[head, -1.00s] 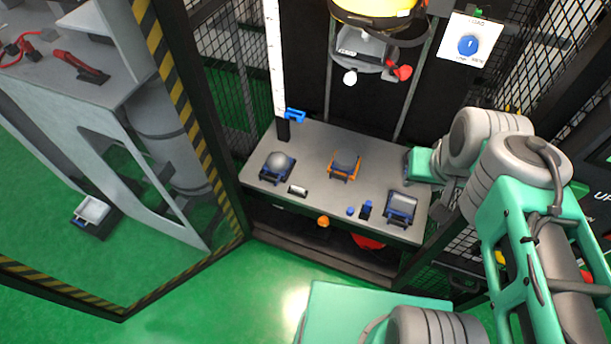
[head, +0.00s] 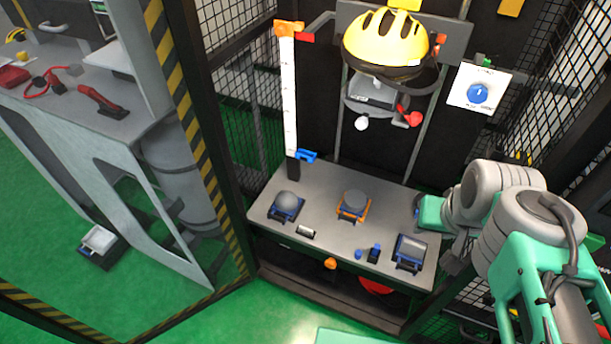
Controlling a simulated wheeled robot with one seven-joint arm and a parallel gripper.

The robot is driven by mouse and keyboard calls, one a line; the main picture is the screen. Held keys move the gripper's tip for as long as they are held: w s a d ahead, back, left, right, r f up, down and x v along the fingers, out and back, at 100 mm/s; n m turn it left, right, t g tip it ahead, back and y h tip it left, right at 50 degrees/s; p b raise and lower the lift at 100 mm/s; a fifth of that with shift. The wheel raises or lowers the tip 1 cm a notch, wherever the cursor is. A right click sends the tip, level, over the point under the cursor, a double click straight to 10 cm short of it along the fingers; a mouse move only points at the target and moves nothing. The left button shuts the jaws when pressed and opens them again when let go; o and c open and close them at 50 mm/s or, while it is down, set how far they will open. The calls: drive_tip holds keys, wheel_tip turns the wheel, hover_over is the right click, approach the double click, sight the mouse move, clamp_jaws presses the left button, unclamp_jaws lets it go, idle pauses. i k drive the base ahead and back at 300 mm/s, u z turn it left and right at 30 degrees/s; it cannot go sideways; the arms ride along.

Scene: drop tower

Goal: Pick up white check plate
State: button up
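A small white, flat, plate-like piece (head: 99,238) lies in a dark holder on the green floor at the left, below the grey bench. It is the best match for the white check plate, but it is too small to be sure. My arm reaches in from the right, with its far teal part at the right end of the grey tower table (head: 330,226). My gripper's fingers cannot be made out, and the arm is far from the white piece.
A yellow helmet (head: 386,40) hangs on the tower above the table. Blue and orange holders (head: 352,206) stand on the table. A yellow-black striped post (head: 185,105) and low striped edge separate the left bench from the tower. Green floor is open in front.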

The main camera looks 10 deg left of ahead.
sight(304, 230)
drive_tip(key=z, duration=0.1)
drive_tip(key=k, duration=0.4)
drive_tip(key=u, duration=0.75)
drive_tip(key=i, duration=0.8)
drive_tip(key=u, duration=0.5)
